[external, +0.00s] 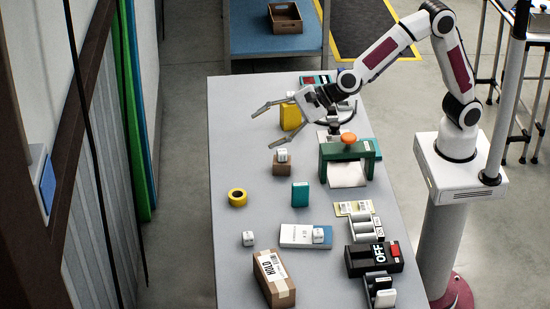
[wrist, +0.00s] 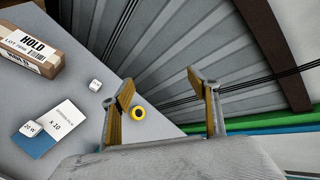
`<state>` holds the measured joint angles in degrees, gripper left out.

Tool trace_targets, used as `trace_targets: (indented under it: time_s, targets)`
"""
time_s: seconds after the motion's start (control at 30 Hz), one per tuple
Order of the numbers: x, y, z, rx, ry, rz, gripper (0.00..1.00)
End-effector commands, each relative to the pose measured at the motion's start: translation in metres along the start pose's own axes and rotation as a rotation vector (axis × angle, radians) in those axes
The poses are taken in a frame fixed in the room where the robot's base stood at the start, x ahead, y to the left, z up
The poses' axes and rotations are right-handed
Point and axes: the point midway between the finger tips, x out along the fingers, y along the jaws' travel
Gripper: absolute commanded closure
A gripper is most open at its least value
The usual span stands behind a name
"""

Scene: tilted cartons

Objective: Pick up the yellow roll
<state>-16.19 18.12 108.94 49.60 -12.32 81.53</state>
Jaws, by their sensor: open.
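The yellow roll (external: 237,197) lies on the grey table near its left edge in the external view. It also shows in the wrist view (wrist: 138,113), small, with a dark centre, close beside the left finger. My gripper (external: 262,124) is open and empty, raised above the far part of the table, farther back than the roll. In the wrist view my gripper (wrist: 168,88) has its two fingers wide apart, with wall panels and the table edge behind them. The gripper is not touching the roll.
A HOLD carton (external: 274,278) lies at the near end. A white cube (external: 249,239), a teal box (external: 300,193) and a brown box with a cube (external: 282,165) stand around the roll. A yellow object (external: 291,117) is behind my gripper. The left table edge is close.

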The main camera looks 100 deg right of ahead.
Motion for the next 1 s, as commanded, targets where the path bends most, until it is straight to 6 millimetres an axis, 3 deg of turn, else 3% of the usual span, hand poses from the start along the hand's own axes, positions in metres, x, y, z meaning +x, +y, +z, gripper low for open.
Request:
trace_targets:
  time_s: [0.1, 0.5, 1.0]
  targets:
    - [0.026, 0.008, -0.004, 0.121, 0.029, -0.032, 0.4]
    - [0.095, 0.038, -0.033, 0.521, 0.128, -0.184, 0.4]
    - [0.151, 0.104, -0.098, 0.952, 0.239, -0.447, 0.4]
